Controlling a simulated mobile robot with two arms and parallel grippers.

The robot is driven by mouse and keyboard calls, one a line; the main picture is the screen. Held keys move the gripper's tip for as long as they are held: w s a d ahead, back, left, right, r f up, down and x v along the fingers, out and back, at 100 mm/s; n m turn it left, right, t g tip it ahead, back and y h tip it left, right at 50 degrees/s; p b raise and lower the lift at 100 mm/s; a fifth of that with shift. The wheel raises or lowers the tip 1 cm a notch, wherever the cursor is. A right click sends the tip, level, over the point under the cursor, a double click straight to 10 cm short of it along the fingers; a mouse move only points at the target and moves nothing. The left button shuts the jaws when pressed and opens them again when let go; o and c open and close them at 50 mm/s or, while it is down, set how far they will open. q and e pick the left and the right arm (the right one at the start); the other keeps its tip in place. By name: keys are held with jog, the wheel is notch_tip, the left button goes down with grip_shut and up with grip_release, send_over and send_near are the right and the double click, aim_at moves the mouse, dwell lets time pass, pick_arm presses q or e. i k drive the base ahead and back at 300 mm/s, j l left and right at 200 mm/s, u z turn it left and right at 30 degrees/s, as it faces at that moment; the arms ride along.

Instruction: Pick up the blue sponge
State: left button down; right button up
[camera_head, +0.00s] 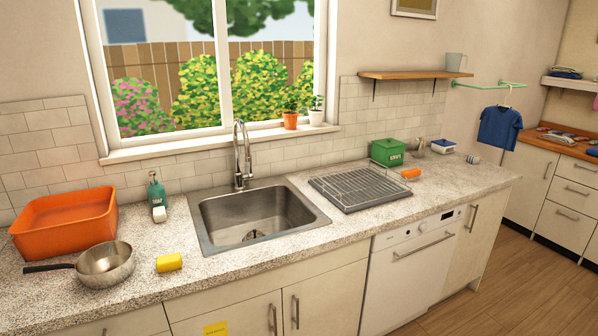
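I cannot make out a clear blue sponge in the head view. A small blue-topped white item (443,146) sits at the far right end of the counter, too small to identify surely. A yellow block (169,262), like a sponge, lies on the counter in front of the sink's left side. Neither of my grippers is in view.
The counter (200,285) holds an orange basin (66,222), a steel pan (105,265), a soap bottle (157,192), a sink (258,217) with a tall faucet (241,158), a drying rack (361,187) and a green box (387,151). The front right counter is clear.

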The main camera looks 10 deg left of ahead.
aim_at(159, 213)
jog(key=u, duration=1.7)
